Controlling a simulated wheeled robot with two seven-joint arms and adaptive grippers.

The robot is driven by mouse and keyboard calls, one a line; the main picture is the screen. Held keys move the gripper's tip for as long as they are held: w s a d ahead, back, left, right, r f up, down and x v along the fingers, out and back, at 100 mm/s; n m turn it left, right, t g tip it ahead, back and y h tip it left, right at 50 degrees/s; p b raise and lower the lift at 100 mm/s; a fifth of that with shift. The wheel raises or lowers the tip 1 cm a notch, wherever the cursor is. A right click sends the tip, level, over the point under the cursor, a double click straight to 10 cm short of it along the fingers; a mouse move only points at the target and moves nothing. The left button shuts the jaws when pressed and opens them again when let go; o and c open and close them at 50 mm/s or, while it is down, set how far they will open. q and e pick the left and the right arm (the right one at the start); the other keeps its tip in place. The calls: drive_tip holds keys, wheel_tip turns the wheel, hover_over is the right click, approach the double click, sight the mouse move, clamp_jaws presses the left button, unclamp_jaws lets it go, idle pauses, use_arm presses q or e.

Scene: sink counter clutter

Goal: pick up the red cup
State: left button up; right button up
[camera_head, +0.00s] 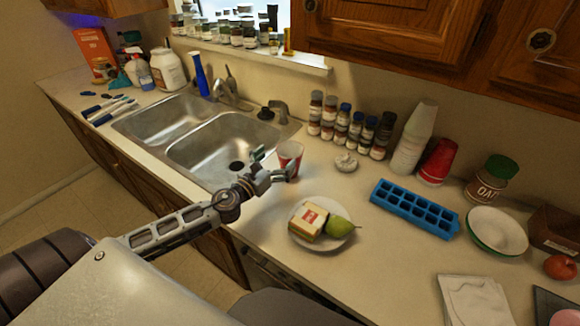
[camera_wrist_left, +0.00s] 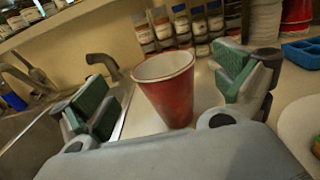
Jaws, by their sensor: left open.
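A red cup (camera_head: 290,157) with a white inside stands upright on the counter by the right corner of the sink. In the left wrist view the red cup (camera_wrist_left: 168,90) stands between and just beyond the two green-padded fingers. My left gripper (camera_head: 265,168) is open and close to the cup, with clear gaps on both sides; its spread fingers also show in the left wrist view (camera_wrist_left: 165,95). Another stack of red cups (camera_head: 437,160) lies farther right, beside a stack of white cups (camera_head: 413,140). My right gripper is not in view.
The double sink (camera_head: 215,145) and faucet (camera_head: 279,110) lie left of and behind the cup. Several spice jars (camera_head: 355,130) line the wall. A plate (camera_head: 298,237) with a sandwich and a pear sits in front, and a blue ice tray (camera_head: 414,208) is to the right.

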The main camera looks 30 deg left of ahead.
sight(283, 164)
use_arm(q)
wheel_tip(283, 164, down, 5)
drive_tip(key=shift+r+b, duration=0.1)
drive_tip(key=shift+b, duration=0.8)
drive_tip(key=shift+f+b, duration=0.75)
drive_tip(key=shift+f, duration=0.75)
drive_tip(key=shift+w+r, duration=0.2)
drive_tip(key=shift+w, duration=0.05)
drive_tip(key=shift+w+d+p, duration=0.15)
drive_tip(key=shift+w+p, duration=0.25)
drive_tip(key=shift+w, duration=0.35)
drive_tip(key=shift+w+d+p, duration=0.15)
drive_tip(key=shift+w+p, duration=0.1)
drive_tip(key=shift+w, duration=0.65)
drive_tip(key=shift+w+d+p, duration=0.1)
drive_tip(key=shift+w+p, duration=0.1)
drive_tip(key=shift+w, duration=0.7)
drive_tip(key=shift+w+d, duration=0.15)
drive_tip(key=shift+w, duration=0.75)
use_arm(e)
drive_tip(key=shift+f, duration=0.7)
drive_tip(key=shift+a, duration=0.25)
